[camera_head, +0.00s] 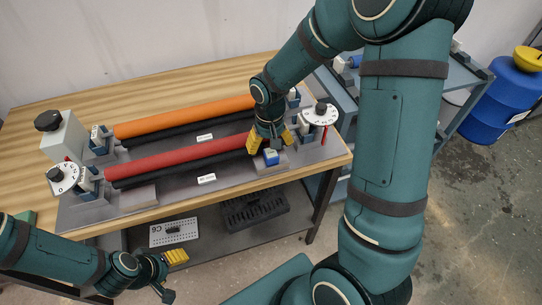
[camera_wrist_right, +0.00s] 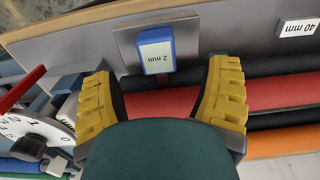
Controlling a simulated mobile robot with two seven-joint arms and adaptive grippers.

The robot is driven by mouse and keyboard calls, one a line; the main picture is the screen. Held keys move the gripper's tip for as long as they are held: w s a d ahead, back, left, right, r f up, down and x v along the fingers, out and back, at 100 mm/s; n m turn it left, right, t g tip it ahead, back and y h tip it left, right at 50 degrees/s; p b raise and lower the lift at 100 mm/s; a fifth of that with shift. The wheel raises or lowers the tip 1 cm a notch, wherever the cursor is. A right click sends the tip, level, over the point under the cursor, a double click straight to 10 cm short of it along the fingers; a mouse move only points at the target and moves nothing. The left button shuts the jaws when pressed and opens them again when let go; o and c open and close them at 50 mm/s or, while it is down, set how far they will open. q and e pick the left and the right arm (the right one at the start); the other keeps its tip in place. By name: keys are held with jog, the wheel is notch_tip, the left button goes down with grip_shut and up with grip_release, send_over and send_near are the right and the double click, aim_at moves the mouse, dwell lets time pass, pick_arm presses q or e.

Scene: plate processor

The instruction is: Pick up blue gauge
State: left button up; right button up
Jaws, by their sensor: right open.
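The blue gauge (camera_head: 271,157) is a small blue block on a grey plate at the right end of the plate processor, in front of the red roller. In the right wrist view the blue gauge (camera_wrist_right: 155,50) shows a white "2 mm" label and lies ahead of and between the fingertips, apart from them. My right gripper (camera_head: 271,143) is open and empty, its yellow fingers close to the gauge; they also show in the wrist view (camera_wrist_right: 163,95). My left gripper (camera_head: 170,275) is low at the left, below the table's front edge; its finger opening is unclear.
The red roller (camera_head: 190,157) and orange roller (camera_head: 185,116) run across the machine. A white dial (camera_head: 320,114) with a red handle stands right of my right gripper. A "40 mm" label (camera_wrist_right: 298,28) lies nearby. A shelf (camera_head: 205,250) holds grey trays. A blue barrel (camera_head: 500,100) stands at right.

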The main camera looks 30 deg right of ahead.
aim_at(271, 153)
jog(key=f, duration=0.4)
jog(key=shift+s+f+b, duration=0.2)
jog(key=shift+s+b, duration=0.1)
jog(key=shift+b, duration=0.1)
jog(key=c, duration=1.3)
